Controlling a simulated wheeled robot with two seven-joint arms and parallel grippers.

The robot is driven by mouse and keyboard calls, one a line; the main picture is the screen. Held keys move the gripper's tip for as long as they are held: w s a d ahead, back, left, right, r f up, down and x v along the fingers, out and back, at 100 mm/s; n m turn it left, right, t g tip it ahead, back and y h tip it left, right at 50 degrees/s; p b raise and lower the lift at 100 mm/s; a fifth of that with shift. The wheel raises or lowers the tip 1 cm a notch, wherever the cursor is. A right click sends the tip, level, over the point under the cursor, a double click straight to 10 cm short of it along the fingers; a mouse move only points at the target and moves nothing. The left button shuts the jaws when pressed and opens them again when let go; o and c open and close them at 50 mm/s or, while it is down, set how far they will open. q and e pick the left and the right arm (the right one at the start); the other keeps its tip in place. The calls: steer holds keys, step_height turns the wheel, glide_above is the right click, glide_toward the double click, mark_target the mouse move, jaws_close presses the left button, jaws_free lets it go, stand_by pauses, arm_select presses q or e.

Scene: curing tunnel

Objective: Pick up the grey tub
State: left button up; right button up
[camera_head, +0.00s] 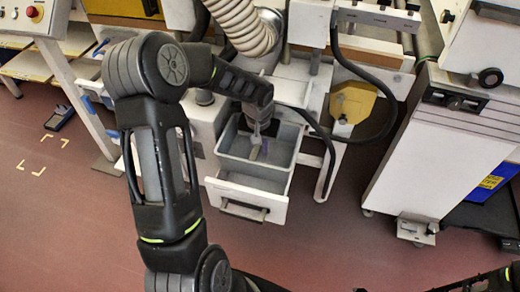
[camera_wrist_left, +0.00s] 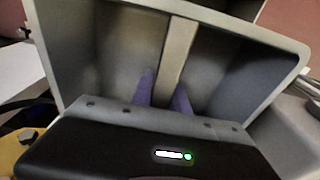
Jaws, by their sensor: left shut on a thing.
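The grey tub (camera_head: 248,172) is an open, rectangular box at the centre of the head view, above or in a pulled-out white drawer. Its inside fills most of the left wrist view (camera_wrist_left: 235,65). A pale bar (camera_wrist_left: 178,50) runs across the tub between my fingers. My left gripper (camera_head: 258,142) reaches down into the tub from above. In the left wrist view its two purplish fingers (camera_wrist_left: 163,90) are closed on the bar. I cannot tell whether the tub is clear of the drawer.
The white drawer (camera_head: 246,207) juts out below the tub. A ribbed hose (camera_head: 240,22) and black cables hang close behind and right of it. A white cabinet on casters (camera_head: 440,150) stands right. The red floor (camera_head: 330,240) in front is clear.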

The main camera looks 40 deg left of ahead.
arm_select(q)
jaws_close()
steer(key=shift+r, duration=0.15)
stand_by(0.4)
steer(key=shift+s+r, duration=0.1)
steer(key=shift+r, duration=0.05)
step_height(320, 180, up, 7)
steer(key=shift+f, duration=0.15)
steer(key=s+d+b, duration=0.1)
steer(key=s+d, duration=0.2)
steer(key=s, duration=0.6)
steer(key=s+d+b, duration=0.1)
steer(key=s+d, duration=0.2)
steer(key=s, duration=0.6)
steer(key=shift+s+d+b, duration=0.3)
steer(key=shift+s+b, duration=0.05)
steer(key=shift+w+f, duration=0.1)
